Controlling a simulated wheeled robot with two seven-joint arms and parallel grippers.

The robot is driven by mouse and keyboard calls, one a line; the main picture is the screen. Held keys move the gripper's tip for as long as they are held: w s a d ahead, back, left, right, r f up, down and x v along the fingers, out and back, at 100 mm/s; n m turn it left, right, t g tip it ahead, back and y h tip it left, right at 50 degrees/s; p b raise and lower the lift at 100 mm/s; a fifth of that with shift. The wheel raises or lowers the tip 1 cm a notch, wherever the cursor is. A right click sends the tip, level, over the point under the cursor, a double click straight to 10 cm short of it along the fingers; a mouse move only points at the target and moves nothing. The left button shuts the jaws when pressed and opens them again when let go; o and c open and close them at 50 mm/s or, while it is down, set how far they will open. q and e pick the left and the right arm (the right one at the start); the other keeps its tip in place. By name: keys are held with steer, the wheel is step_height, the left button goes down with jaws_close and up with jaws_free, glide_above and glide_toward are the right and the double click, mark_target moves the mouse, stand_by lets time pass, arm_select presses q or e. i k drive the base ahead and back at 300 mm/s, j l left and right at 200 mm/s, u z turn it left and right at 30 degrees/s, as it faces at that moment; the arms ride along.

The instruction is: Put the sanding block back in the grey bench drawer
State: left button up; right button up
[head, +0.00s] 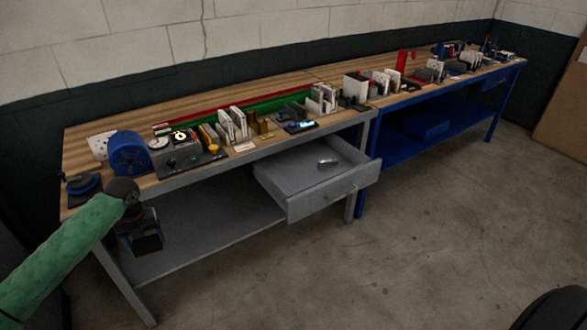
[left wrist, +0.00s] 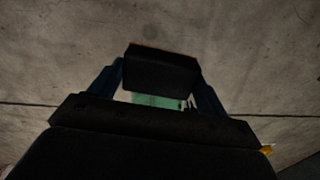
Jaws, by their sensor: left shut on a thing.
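My left gripper (head: 146,240) hangs in front of the left end of the grey bench. In the left wrist view its two blue fingers (left wrist: 160,85) are shut on a dark block with a thin brownish edge, the sanding block (left wrist: 160,72). The floor lies behind the block there. In the head view the block is small and dark, hard to part from the gripper. The grey bench drawer (head: 300,206) is pulled open, to the right of my left gripper and well apart from it. A small light-coloured object (head: 327,162) lies inside it. My right gripper is not in view.
A grey lower shelf (head: 200,235) runs underneath. A blue bench (head: 440,132) adjoins on the right. The floor in front is clear.

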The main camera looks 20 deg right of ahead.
mark_target(295, 174)
steer(key=z, duration=1.75)
steer(key=j+z, duration=0.25)
steer(key=j, duration=0.3)
steer(key=k+j+z, duration=0.1)
steer(key=j+z, duration=0.15)
steer(key=j, duration=0.3)
steer(key=k+j+z, duration=0.1)
steer(key=j+z, duration=0.15)
steer(key=j, duration=0.3)
